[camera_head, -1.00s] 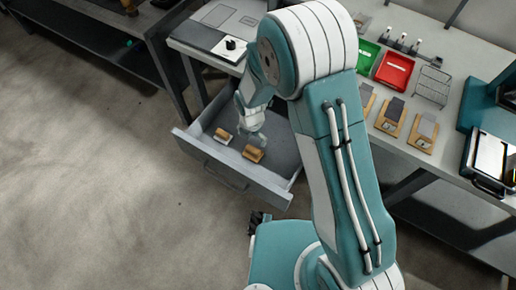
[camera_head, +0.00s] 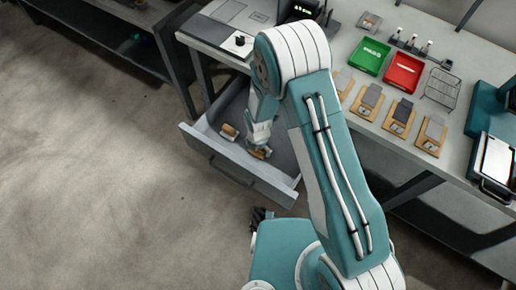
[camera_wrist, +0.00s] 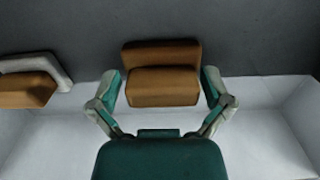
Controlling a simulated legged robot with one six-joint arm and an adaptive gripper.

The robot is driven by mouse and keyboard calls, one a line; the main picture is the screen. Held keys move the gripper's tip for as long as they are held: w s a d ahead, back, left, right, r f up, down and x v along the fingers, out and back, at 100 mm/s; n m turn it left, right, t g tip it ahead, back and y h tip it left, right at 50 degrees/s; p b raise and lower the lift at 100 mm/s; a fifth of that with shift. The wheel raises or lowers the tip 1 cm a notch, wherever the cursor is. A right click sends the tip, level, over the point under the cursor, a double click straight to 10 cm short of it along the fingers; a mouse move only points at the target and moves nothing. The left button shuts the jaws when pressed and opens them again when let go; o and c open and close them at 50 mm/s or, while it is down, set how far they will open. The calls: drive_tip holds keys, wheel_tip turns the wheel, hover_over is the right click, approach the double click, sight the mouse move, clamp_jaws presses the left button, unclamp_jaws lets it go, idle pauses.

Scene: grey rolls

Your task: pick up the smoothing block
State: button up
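Two orange-brown blocks lie in the open grey drawer; no label shows which is the smoothing block. The right block (camera_wrist: 162,86), stepped in shape with a raised back part, lies between my fingers. It also shows in the head view (camera_head: 260,153), partly hidden by my gripper (camera_head: 256,143). In the wrist view my gripper (camera_wrist: 163,90) is open, one finger on each side of this block, close to its ends with narrow gaps. The left block (camera_wrist: 24,90) has a pale grey piece along its back and side. It also shows in the head view (camera_head: 228,131).
The drawer's front wall (camera_head: 235,168) and side walls stand close around the blocks. The workbench above holds a green tray (camera_head: 367,56), a red tray (camera_head: 403,73), a wire rack (camera_head: 441,88) and several wooden pieces with grey tops. The floor at left is clear.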

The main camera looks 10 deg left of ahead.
drive_tip(key=shift+d+r, duration=0.1)
drive_tip(key=shift+d, duration=0.15)
drive_tip(key=c, duration=0.7)
drive_tip(key=shift+o, duration=0.2)
drive_tip(key=shift+a+r, duration=0.15)
drive_tip(key=shift+r, duration=0.15)
wheel_tip(320, 180, up, 9)
drive_tip(key=shift+r, duration=0.2)
